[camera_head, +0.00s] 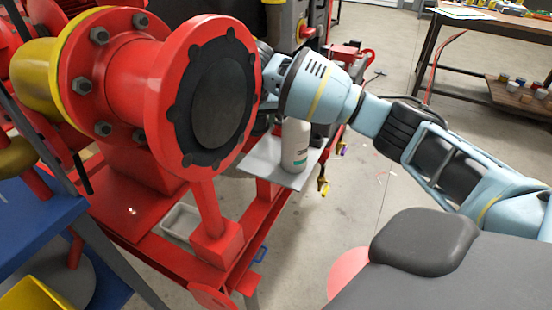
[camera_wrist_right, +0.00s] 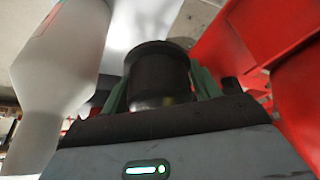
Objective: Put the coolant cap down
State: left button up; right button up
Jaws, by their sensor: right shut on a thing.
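The coolant cap (camera_wrist_right: 158,72) is a dark, round, black piece in the right wrist view. My right gripper (camera_wrist_right: 162,90) is shut on it, with a green finger at each side. In the head view the cap and the fingertips are hidden behind the big red flange, and only my right wrist and arm show. A pale plate (camera_wrist_right: 140,18) lies beyond the cap in the right wrist view. Whether the cap touches it, I cannot tell. My left gripper is not in view.
A white bottle (camera_head: 295,148) stands on a light grey shelf (camera_head: 262,166), close beside my right wrist; it also shows in the right wrist view (camera_wrist_right: 58,75). The red flange (camera_head: 170,95) blocks the left. A workbench (camera_head: 500,25) stands far right.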

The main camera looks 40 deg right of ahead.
jog(key=shift+f, duration=0.4)
notch_tip(320, 180, down, 5)
jog(key=shift+f+b, duration=0.2)
jog(key=shift+b, duration=0.35)
jog(key=shift+f, duration=0.1)
notch_tip(320, 180, down, 4)
jog(key=shift+r+b, duration=0.2)
jog(key=shift+b, duration=0.2)
jog(key=o, duration=1.1)
jog(key=shift+f, duration=0.1)
